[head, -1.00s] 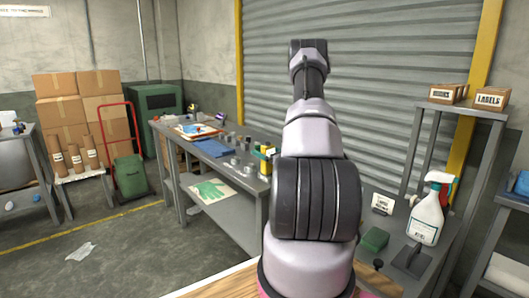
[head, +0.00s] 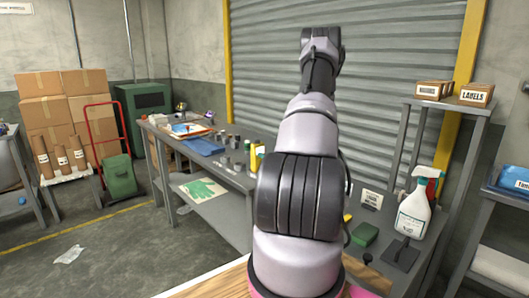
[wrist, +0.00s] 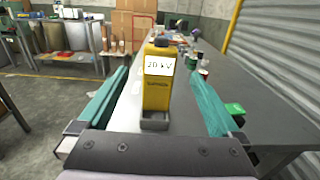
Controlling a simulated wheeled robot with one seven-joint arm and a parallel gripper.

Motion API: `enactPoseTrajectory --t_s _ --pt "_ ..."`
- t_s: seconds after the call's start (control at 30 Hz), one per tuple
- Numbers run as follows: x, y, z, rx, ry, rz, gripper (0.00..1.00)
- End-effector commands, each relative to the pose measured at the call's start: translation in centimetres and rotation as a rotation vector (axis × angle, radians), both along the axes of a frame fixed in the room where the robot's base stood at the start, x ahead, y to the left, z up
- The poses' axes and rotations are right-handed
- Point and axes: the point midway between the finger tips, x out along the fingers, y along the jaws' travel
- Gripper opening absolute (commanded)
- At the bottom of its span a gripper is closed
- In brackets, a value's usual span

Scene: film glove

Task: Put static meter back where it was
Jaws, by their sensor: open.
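The static meter is a yellow upright block with a white display reading "20 kV" (wrist: 158,92). In the wrist view it stands at the near end of the grey bench, its foot in or behind a small grey holder (wrist: 155,121); I cannot tell which. My gripper (wrist: 162,80) is open, with one teal finger to the left of the meter and one to the right, a visible gap on each side. In the head view a yellow piece of the meter (head: 256,158) shows just left of my arm, which hides part of that area. My fingers are hidden there.
Stacked cartons (head: 62,110) stand back left. Floor at left is mostly clear.

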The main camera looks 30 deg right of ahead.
Motion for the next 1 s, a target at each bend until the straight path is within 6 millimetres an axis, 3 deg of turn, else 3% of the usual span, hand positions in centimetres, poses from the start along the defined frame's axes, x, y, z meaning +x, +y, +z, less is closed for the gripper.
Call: enactPoseTrajectory --t_s 0.07,0.17,0.27,0.43,0.6,0.7,0.83,1.0 --pt "-0.4 0.2 0.2 -0.002 -0.001 0.008 1.0" --pt "0.1 2.0 2.0 -0.03 -0.007 0.076 1.0" --pt "1.1 6.4 5.7 -0.096 -0.018 0.231 1.0" --pt "0.3 17.4 12.9 -0.302 -0.016 0.605 1.0" --pt "-4.1 26.6 17.6 -0.577 -0.001 0.938 1.0" --pt "-7.5 30.4 19.4 -0.769 0.008 1.1 1.0" --pt "-12.1 33.5 21.1 -1.052 0.014 1.263 1.0" --pt "-17.2 35.0 23.0 -1.467 0.002 1.379 1.0"
